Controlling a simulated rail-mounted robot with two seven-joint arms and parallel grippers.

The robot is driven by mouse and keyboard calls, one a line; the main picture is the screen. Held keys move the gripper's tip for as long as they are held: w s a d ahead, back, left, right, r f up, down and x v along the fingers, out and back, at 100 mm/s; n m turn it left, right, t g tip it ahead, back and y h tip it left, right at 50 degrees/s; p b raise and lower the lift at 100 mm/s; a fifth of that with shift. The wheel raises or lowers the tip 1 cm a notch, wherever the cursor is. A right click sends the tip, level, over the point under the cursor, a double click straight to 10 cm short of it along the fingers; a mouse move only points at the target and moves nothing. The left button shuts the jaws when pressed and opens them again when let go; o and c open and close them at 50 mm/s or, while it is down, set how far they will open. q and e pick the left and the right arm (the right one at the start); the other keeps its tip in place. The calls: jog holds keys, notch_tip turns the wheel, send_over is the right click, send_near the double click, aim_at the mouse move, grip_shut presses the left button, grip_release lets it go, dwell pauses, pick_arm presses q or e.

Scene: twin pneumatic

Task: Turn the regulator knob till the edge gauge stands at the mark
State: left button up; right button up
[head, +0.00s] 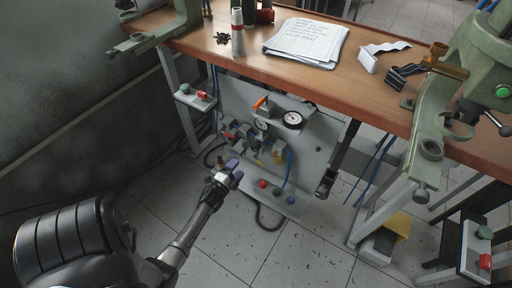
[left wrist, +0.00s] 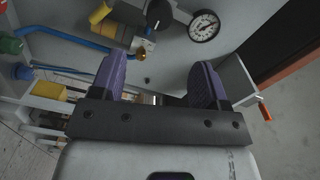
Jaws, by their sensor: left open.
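My left gripper (head: 229,170) is open, with purple fingers, low in front of the grey pneumatic panel (head: 317,151). In the left wrist view its fingers (left wrist: 158,85) stand apart with nothing between them. A black-rimmed gauge (head: 292,119) is at the panel's upper right, and a smaller one (head: 260,125) is left of it. The left wrist view shows one white dial (left wrist: 204,26) beyond the right finger; I cannot tell which gauge it is. A round black part (left wrist: 160,13) sits beside that dial; whether it is the regulator knob is unclear. The needle and mark are too small to read.
An orange-handled valve (head: 260,102) sits high on the panel. A shelf with coloured buttons (head: 276,190) juts out below it. Blue hoses (head: 290,168) run nearby. The wooden bench (head: 370,85) overhangs above, with papers (head: 306,40) on it. The floor in front is open.

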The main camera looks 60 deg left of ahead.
aim_at(254, 149)
pick_arm(q)
jog(key=shift+s, duration=0.1)
dwell(0.4)
jog(key=w+a+n+b, duration=0.1)
jog(key=w+n+b, duration=0.1)
jog(key=n, duration=0.4)
jog(key=w+a+n+b, duration=0.2)
jog(key=w+n, duration=0.3)
jog(key=n, duration=0.1)
jog(key=w+a+n+b, duration=0.1)
jog(key=w+n+b, duration=0.1)
jog(key=n, duration=0.4)
jog(key=shift+x, duration=0.85)
jog(key=shift+b+x, duration=0.6)
jog(key=shift+x, duration=0.35)
